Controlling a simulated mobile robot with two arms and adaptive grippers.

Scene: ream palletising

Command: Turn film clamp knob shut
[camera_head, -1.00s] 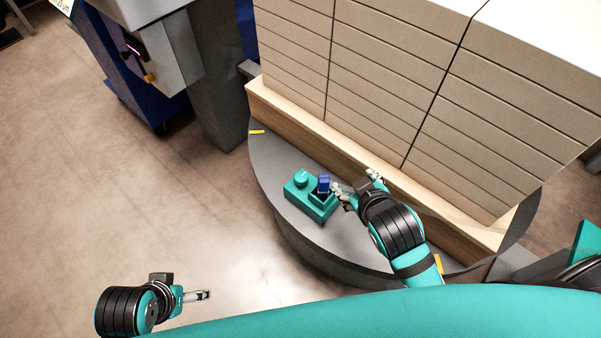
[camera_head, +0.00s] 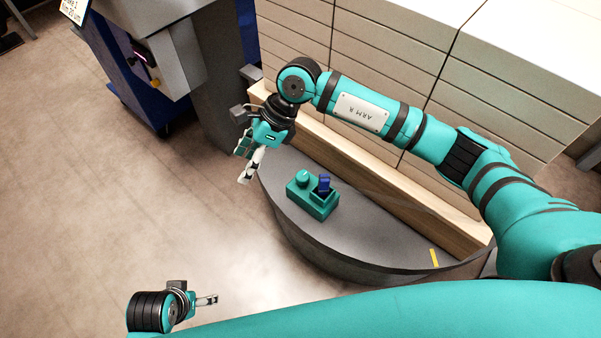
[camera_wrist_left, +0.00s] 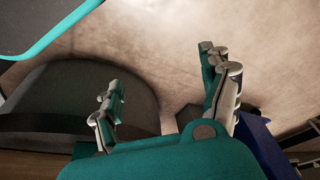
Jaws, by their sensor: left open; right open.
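A teal box (camera_head: 313,199) sits on the grey round platform (camera_head: 345,235). It has a round teal knob (camera_head: 303,179) on top and a blue item (camera_head: 324,183) standing in its open part. A small yellow-orange knob-like part (camera_head: 155,84) is on the grey machine housing at the upper left; I cannot tell which one is the film clamp knob. My right gripper (camera_head: 246,166) is open and empty, over the platform's left edge, left of the teal box. My left gripper (camera_head: 208,300) is low at the left over bare floor. Its fingers stand apart and empty in the left wrist view (camera_wrist_left: 165,78).
A tall stack of pale reams (camera_head: 400,65) stands on a wooden pallet (camera_head: 400,185) behind the teal box. A grey column (camera_head: 222,75) and a blue cabinet (camera_head: 130,70) stand at the upper left. The floor at left is clear.

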